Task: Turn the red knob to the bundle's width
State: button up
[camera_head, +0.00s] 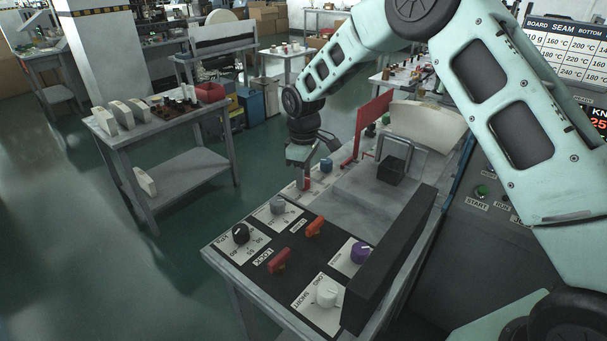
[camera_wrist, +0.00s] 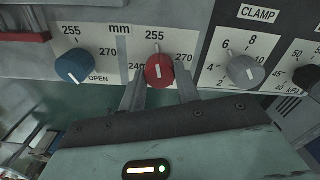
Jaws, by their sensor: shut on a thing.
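The red knob (camera_wrist: 160,71) sits on a pale plate in the wrist view, under a scale marked 240, 255 and 270. Its white mark points nearly straight up toward 255. My gripper (camera_wrist: 159,88) has one finger on each side of the knob and is shut on it. In the head view my gripper (camera_head: 307,172) reaches down to the row of knobs along the bench's far-left edge, with the red knob (camera_head: 303,184) at its fingers. A cream curved stack or sheet (camera_head: 430,124) stands behind; I cannot tell if it is the bundle.
A blue knob (camera_wrist: 75,66) marked OPEN is left of the red one, and a grey CLAMP knob (camera_wrist: 246,71) is right. A black panel (camera_head: 321,249) with more knobs fills the bench's near end. A display (camera_head: 598,123) at right shows red digits, cut off.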

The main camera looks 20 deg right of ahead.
jog(key=shift+w, duration=0.1)
dwell(0.4)
jog(key=o, duration=1)
jog(key=shift+r, duration=0.1)
notch_tip(320, 180, up, 17)
jog(key=b, duration=0.3)
jog(key=shift+r, duration=0.1)
